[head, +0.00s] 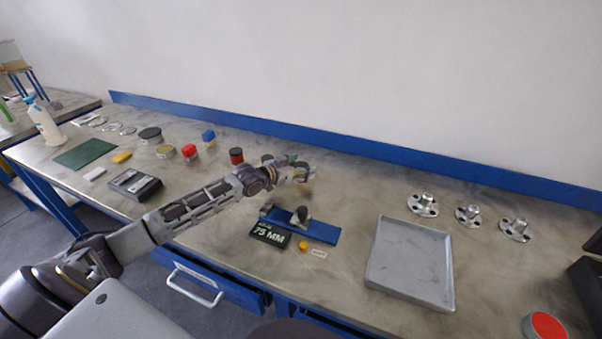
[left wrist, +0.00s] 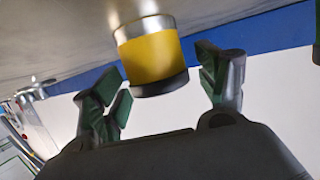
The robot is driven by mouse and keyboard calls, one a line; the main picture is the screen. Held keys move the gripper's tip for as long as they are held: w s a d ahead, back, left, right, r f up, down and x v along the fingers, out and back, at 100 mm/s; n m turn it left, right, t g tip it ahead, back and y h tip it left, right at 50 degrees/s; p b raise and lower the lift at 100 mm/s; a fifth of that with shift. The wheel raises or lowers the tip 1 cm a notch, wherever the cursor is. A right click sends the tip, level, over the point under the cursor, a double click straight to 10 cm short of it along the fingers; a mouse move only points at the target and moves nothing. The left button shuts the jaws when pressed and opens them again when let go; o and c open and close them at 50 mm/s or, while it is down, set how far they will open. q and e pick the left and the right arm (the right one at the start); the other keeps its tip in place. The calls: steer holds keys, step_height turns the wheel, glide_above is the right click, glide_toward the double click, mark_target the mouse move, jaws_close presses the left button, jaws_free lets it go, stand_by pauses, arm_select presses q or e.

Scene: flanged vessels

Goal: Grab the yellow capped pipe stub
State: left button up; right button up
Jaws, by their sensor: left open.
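The yellow capped pipe stub (left wrist: 153,57) shows large in the left wrist view. It has a bare metal section, a yellow band and a dark cap, and that view shows the bench at the top. My left gripper (left wrist: 163,86) is open, with one green-padded finger on each side of the stub. Gaps show between both fingers and the stub. In the head view my left gripper (head: 296,170) is over the back part of the bench, and I cannot clearly make out the stub behind it. My right gripper is not in view.
A red-banded stub (head: 236,156) stands left of the gripper. A blue fixture (head: 322,232) and a 75 MM block (head: 269,235) lie in front. A grey tray (head: 408,262) and flanges (head: 423,204) are to the right. Bare bench lies between gripper and flanges.

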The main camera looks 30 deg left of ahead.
mark_target(301, 165)
arm_select(q)
steer(key=c, duration=0.7)
steer(key=shift+r, duration=0.1)
steer(key=c, duration=0.7)
steer(key=shift+o, duration=0.2)
steer(key=shift+r, duration=0.1)
steer(key=shift+r, duration=0.5)
step_height(301, 165, up, 17)
steer(key=p, duration=0.1)
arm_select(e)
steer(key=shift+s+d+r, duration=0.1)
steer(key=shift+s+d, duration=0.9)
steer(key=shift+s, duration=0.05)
arm_select(q)
steer(key=shift+f, duration=0.1)
